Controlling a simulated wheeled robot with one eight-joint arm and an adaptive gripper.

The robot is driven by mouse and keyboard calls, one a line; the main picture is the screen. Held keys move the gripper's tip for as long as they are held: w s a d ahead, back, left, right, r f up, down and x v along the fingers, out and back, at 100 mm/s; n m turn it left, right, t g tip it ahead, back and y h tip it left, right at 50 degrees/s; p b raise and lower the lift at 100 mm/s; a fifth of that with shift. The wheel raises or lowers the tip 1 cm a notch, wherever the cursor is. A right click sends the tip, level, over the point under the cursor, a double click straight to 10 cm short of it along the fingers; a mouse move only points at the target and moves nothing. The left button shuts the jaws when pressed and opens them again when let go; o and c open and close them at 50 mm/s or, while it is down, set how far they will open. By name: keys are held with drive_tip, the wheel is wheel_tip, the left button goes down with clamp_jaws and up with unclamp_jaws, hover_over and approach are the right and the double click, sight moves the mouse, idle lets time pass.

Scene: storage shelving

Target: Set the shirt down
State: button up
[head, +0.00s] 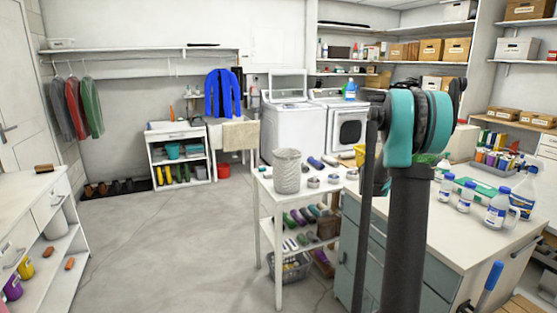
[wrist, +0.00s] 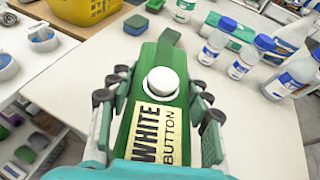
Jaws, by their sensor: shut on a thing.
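My gripper (wrist: 158,104) is shut on a green item (wrist: 167,45) with a round white button and a label reading "WHITE BUTTON". Its fingers press on both sides of it, above the white worktop. I cannot tell whether the item touches the worktop. It does not look like a shirt. In the head view my arm hides most of the gripper. A blue shirt (head: 222,94) hangs on the back wall. A green shirt (head: 92,107) hangs with a red and a grey one on the rail at the left.
The worktop (wrist: 265,125) is bare right of my gripper. A yellow basket (wrist: 85,8) stands at the back left. A small white table (head: 268,184) adjoins, holding a grey bin (head: 287,171).

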drive_tip(key=s+a+f+n+t+y, duration=0.1)
drive_tip(key=s+a+f+n+y, duration=0.1)
drive_tip(key=a, duration=0.8)
drive_tip(key=s+a+f+n+t+y, duration=0.1)
drive_tip(key=s+a, duration=0.4)
drive_tip(key=a, duration=0.5)
drive_tip(key=s+a+f+n+t+y, duration=0.1)
drive_tip(key=s+a+f+n+y, duration=0.2)
drive_tip(key=a, duration=0.7)
drive_tip(key=shift+s+a+f+t, duration=0.35)
drive_tip(key=shift+s+f+t, duration=0.05)
drive_tip(key=shift+f, duration=0.5)
